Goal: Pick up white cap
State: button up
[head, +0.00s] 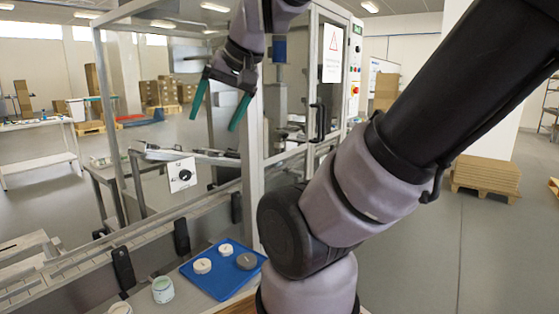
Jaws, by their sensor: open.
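My gripper (217,111) is at the upper middle of the head view, with two green fingers spread apart and nothing between them. It is raised well above the blue tray (211,282). Two white caps lie on the tray: one at its left (202,266) and one at its back (226,250). A grey cap (246,261) lies on the right of the tray. The gripper is apart from all of them.
A white jar (163,289) with a green label stands left of the tray, with another pale round item (120,308) at the bottom edge. A conveyor (80,275) with black brackets runs along the left. A framed machine enclosure (253,180) stands behind. My arm covers the right.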

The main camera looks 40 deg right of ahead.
aim_at(225, 250)
jog(key=z, duration=0.25)
jog(key=l+u, duration=0.15)
jog(key=l, duration=0.6)
jog(key=l+u, duration=0.1)
jog(key=l, duration=0.65)
jog(key=k+l+u, duration=0.15)
jog(key=l, duration=0.55)
